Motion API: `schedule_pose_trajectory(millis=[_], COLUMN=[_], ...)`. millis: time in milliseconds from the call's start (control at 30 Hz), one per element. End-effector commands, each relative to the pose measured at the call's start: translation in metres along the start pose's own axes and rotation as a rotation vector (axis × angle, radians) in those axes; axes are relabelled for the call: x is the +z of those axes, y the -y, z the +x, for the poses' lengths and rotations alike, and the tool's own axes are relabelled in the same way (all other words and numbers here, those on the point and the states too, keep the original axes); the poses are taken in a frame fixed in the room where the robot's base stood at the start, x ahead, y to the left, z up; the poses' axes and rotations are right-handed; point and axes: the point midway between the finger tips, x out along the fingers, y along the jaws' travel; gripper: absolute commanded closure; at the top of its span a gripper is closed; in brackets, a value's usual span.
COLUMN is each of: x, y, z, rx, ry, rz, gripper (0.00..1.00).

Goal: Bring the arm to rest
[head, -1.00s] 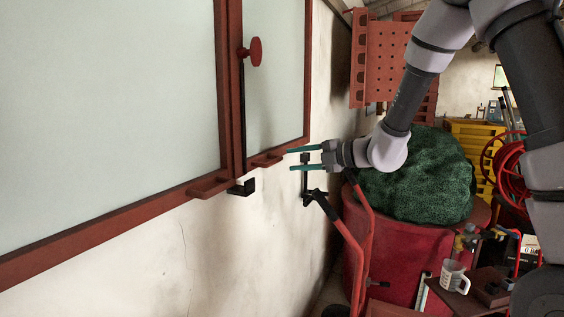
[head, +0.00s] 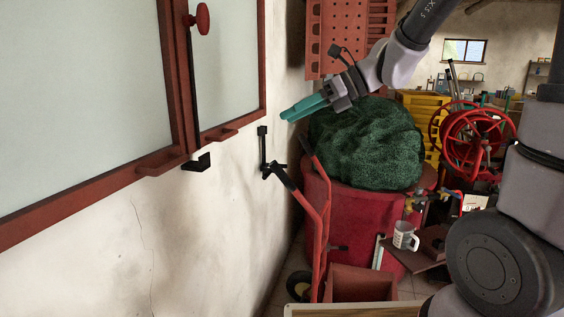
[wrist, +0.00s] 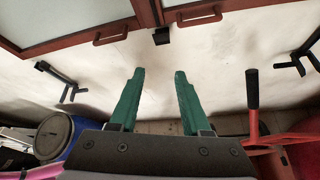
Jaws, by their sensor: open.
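My gripper (head: 303,107) has teal fingers and is at the upper middle of the head view. It is in front of the white wall, with the dark green bundle (head: 368,146) just behind and below it. In the wrist view my gripper (wrist: 160,95) shows two green fingers apart with only bare wall and floor between them. It is open and empty. From the head view the two fingers nearly overlap.
A red-framed window (head: 183,80) with a black latch (head: 197,163) is on the left wall. A red barrel (head: 345,222) stands under the bundle, beside a red hand truck (head: 322,228). A mug (head: 405,236) and a red hose reel (head: 472,135) are at right.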

Motion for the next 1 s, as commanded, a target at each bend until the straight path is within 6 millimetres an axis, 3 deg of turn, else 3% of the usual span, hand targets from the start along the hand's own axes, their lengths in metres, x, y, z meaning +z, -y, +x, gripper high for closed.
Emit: schedule_pose_trajectory(millis=[100,300,500,700,1000], x=[-0.023,-0.069,-0.097,-0.106,-0.106], y=[-0.017,-0.027,-0.029,-0.03,-0.03], z=[-0.049,-0.128,-0.192,-0.219,-0.22], rx=[-0.08,-0.166,-0.146,-0.099,-0.094], ry=[-0.145,-0.506,-0.89,-1.071,-1.08], rz=[-0.46,-1.201,-1.7,-1.875,-1.884], gripper=[0.53,0.53,0.53,0.53,0.53])
